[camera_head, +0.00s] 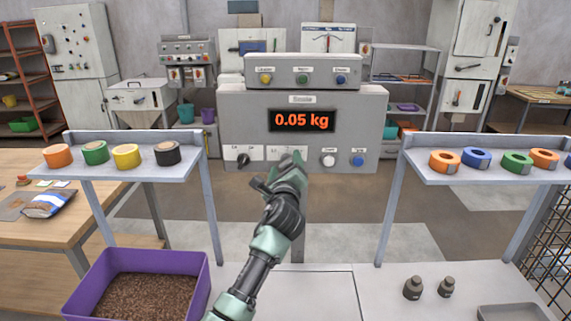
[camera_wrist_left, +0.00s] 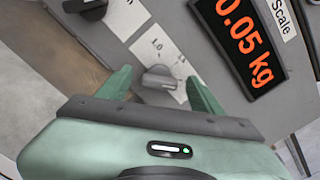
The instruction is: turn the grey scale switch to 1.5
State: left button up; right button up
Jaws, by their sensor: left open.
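The scale (camera_head: 232,125) is a grey box whose display (camera_head: 302,120) reads 0.05 kg in orange. The grey scale switch (camera_wrist_left: 160,77) sits on a white label plate (camera_wrist_left: 140,40) in the left wrist view. A 1.0 mark shows beside it; other marks are hidden or unreadable. My left gripper (camera_wrist_left: 157,84) is open, with one green finger on each side of the switch. I cannot tell whether the fingers touch it. In the head view my left gripper (camera_head: 291,166) covers the switch at the panel's lower middle.
A black knob (camera_head: 243,159) is left of the switch; a white button (camera_head: 328,160) and blue button (camera_head: 358,160) are to its right. Shelves with tape rolls flank the scale. A purple bin (camera_head: 84,284) of pellets and two dark weights (camera_head: 412,287) stand in front.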

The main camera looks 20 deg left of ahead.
pick_arm(q)
jog(key=shift+w, duration=0.15)
jog(key=shift+c, duration=0.6)
jog(key=c, duration=1.3)
jog(key=shift+o, duration=0.2)
jog(key=shift+n, duration=0.4)
jog(key=n, duration=0.1)
jog(key=n+b, duration=0.1)
jog(key=n, duration=0.1)
jog(key=shift+a+f+n, duration=0.1)
jog(key=shift+f+n, duration=0.15)
jog(key=shift+n, duration=0.15)
jog(key=n+b, duration=0.2)
jog(key=n, duration=0.3)
jog(key=shift+f, duration=0.1)
